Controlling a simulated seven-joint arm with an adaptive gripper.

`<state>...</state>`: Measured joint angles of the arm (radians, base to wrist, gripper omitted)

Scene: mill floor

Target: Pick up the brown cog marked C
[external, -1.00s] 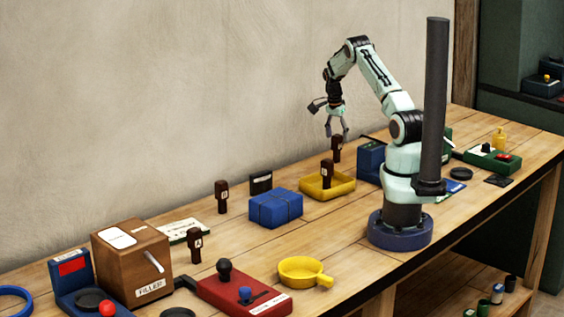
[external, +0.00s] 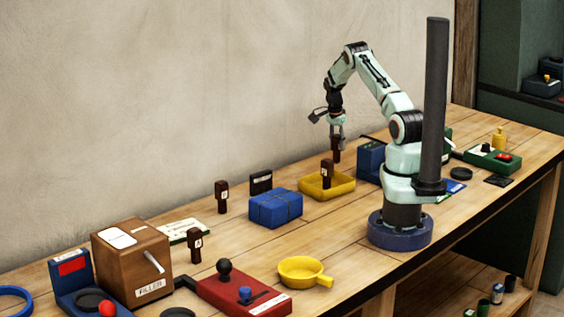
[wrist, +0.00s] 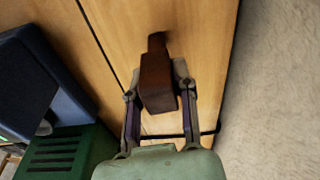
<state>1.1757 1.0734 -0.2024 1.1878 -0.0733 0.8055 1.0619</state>
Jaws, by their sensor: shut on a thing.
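My gripper (external: 337,138) is shut on a dark brown cog (external: 336,155), a tall block-headed peg behind the yellow tray. In the wrist view my gripper (wrist: 158,78) has one finger on each side of the brown cog (wrist: 157,85). I cannot see the held cog's mark, nor tell whether its foot touches the bench. A similar brown cog (external: 327,173) stands at the yellow tray (external: 341,189). Two more brown cogs, one near the wall (external: 222,196) and one nearer the front (external: 195,246), stand to the left. Their pale labels are too small to read.
A blue box (external: 275,208) lies left of the tray. A dark blue unit (external: 371,160) stands close right of my gripper. A wooden filler box (external: 132,262), red panel (external: 243,293) and yellow pan (external: 302,271) are at the left and front. Bare bench lies between tray and pan.

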